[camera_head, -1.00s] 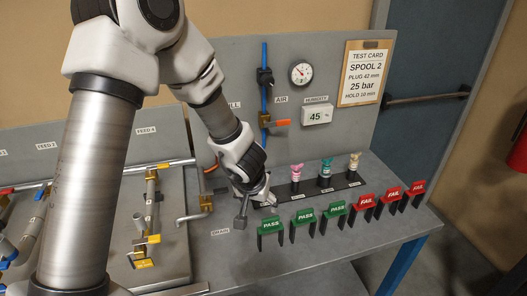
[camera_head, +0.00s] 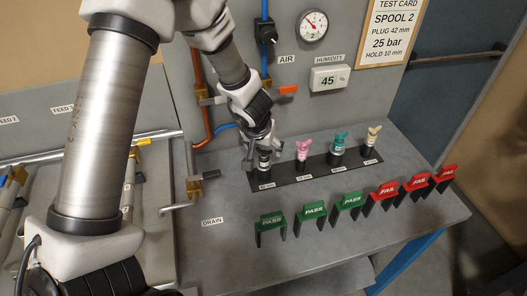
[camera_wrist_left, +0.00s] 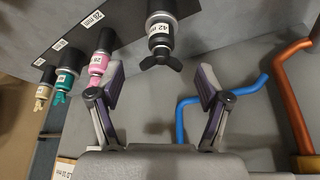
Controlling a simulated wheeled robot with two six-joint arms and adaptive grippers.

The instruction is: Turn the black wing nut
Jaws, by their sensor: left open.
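The black wing nut (camera_wrist_left: 160,61) tops the plug marked 42 (camera_wrist_left: 161,28) in the left wrist view, at the near end of a row of plugs. In the head view this plug (camera_head: 264,162) stands at the left end of the black strip, partly hidden by my gripper. My left gripper (camera_head: 258,158) is at this plug. In the left wrist view my left gripper (camera_wrist_left: 160,80) has its fingers wide apart, with the wing nut centred just beyond the fingertips. No contact shows there. My right gripper is not in view.
Pink (camera_head: 303,150), teal (camera_head: 338,145) and cream (camera_head: 374,136) wing-nut plugs stand to the right on the strip. Green PASS (camera_head: 313,213) and red FAIL (camera_head: 418,181) stands line the bench front. Blue (camera_wrist_left: 228,95) and copper pipes lie near the gripper.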

